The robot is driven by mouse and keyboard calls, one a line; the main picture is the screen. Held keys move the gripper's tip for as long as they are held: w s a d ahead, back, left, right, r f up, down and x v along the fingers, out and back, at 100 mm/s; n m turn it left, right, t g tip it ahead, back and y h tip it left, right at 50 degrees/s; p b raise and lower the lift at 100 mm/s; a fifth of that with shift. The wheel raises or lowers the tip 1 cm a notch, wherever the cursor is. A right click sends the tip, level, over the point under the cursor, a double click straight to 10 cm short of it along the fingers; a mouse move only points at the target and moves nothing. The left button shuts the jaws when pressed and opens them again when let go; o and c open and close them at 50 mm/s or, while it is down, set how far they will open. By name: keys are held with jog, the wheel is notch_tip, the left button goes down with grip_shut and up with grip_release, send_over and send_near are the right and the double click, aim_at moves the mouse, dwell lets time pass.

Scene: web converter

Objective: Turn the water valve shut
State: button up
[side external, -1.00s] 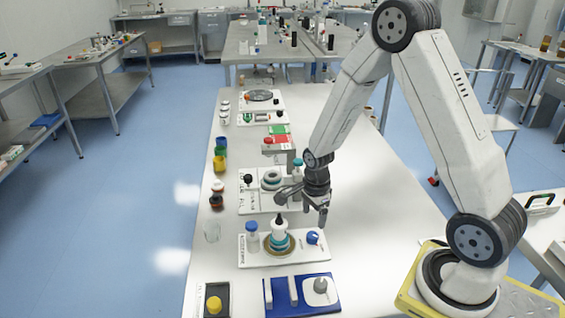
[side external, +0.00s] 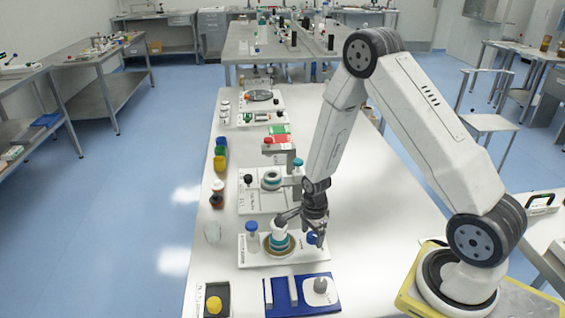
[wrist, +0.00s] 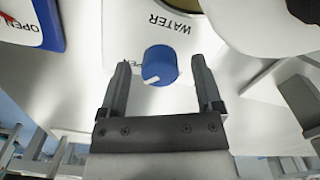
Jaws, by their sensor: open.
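The water valve is a round blue knob (wrist: 159,66) with a white mark on its edge, set on a white plate lettered "WATER" in the wrist view. In the side view the blue knob (side external: 311,238) shows partly, at the right end of the white station plate (side external: 252,259). My gripper (wrist: 160,85) is open, with one finger on each side of the knob and gaps on both sides. In the side view my gripper (side external: 318,240) is low over the knob. Whether the fingers reach down around it, I cannot tell. Part of the lettering beside the knob is hidden.
A white bottle-like part with teal rings (side external: 279,240) stands left of the knob, close to my gripper. A blue panel (side external: 275,301) lies in front. Another station with a ringed part (side external: 270,180) is behind.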

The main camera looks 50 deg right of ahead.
jog(key=shift+f, duration=0.1)
jog(key=shift+c, duration=0.3)
grip_shut()
jog(key=shift+n, duration=0.4)
jog(key=n, duration=0.3)
jog(key=shift+n, duration=0.3)
jog(key=n, duration=0.3)
jog(key=shift+n, duration=0.3)
jog(key=n, duration=0.4)
jog(key=shift+s+n, duration=0.1)
jog(key=shift+n, duration=1.8)
